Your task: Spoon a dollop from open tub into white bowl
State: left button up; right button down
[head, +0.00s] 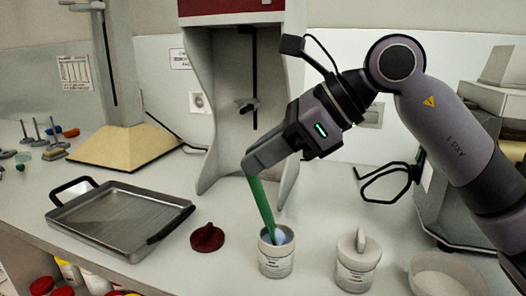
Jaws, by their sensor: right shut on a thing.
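My right gripper (253,165) is shut on the green handle of a spoon (262,205). The spoon slants down into the open tub (275,262), a white labelled tub near the front of the counter. The spoon's lower end is inside the tub, where something pale blue shows; whether it carries any cream cannot be told. The white bowl (447,278) stands at the lower right, partly cut off by the picture's edge. My left gripper is not in view.
A dark red lid (207,238) lies left of the tub. A metal tray (117,215) with black handles lies at left. A tall machine (195,120) rises behind.

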pick_arm(q)
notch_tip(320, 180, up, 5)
jog(key=p, duration=0.5)
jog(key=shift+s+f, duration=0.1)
pick_arm(e)
notch_tip(320, 180, up, 6)
dwell(1.9)
